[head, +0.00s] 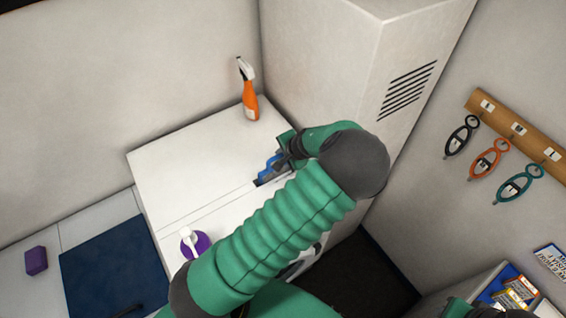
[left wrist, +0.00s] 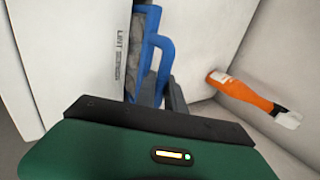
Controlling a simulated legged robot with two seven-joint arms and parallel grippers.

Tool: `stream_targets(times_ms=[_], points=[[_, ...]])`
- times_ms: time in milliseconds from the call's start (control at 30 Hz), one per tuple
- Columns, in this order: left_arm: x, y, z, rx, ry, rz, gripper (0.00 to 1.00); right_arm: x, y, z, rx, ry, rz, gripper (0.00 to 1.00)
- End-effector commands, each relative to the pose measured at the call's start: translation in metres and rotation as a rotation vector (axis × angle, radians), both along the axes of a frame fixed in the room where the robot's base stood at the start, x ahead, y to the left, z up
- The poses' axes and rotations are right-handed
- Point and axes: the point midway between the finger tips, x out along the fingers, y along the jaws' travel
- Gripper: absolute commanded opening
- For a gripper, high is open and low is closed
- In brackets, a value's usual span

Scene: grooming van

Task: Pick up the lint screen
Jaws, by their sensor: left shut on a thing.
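The lint screen (head: 266,176) has a blue frame and sits at the slot in the top of the white machine (head: 190,150). In the left wrist view the blue frame of the lint screen (left wrist: 162,45) shows grey mesh inside it, next to a printed "LINT" label. My left gripper (head: 277,165) is shut on the lint screen at the slot's right end. My arm and gripper hide part of the screen. I cannot tell how much of it is still in the slot.
An orange spray bottle (head: 250,100) stands at the machine's back edge. A purple bottle with a white pump (head: 195,243) stands near its front. A tall white cabinet (head: 340,60) rises close behind my gripper.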

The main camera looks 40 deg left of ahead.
Motion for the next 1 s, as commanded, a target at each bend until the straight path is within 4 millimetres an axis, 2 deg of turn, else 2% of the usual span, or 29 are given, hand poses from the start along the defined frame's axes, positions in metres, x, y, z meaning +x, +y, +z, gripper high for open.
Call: stream_targets(times_ms=[100,400,533,700,933,967,1000], points=[[0.002,-0.001,0.026,-0.003,-0.008,-0.001,0.00,0.000,0.000,-0.011,0.000,0.000,0.000,0.36],[0.003,-0.001,0.101,-0.002,-0.010,-0.002,0.00,0.000,0.000,-0.026,0.000,0.000,0.000,0.36],[0.003,-0.001,0.127,-0.001,-0.006,-0.002,0.00,0.000,0.000,-0.029,0.000,0.000,0.000,0.36],[0.002,0.000,0.141,0.000,-0.002,0.000,0.00,0.000,0.000,-0.031,0.000,0.000,0.000,0.36],[0.001,0.000,0.142,0.001,-0.002,0.000,0.00,0.000,0.000,-0.030,0.000,0.000,0.000,0.36],[0.001,0.000,0.142,0.001,-0.002,0.000,0.10,0.000,0.000,-0.030,0.000,0.000,0.000,0.36],[0.001,0.000,0.142,0.001,-0.002,0.000,0.04,0.000,0.000,-0.030,0.000,0.000,0.000,0.36]])
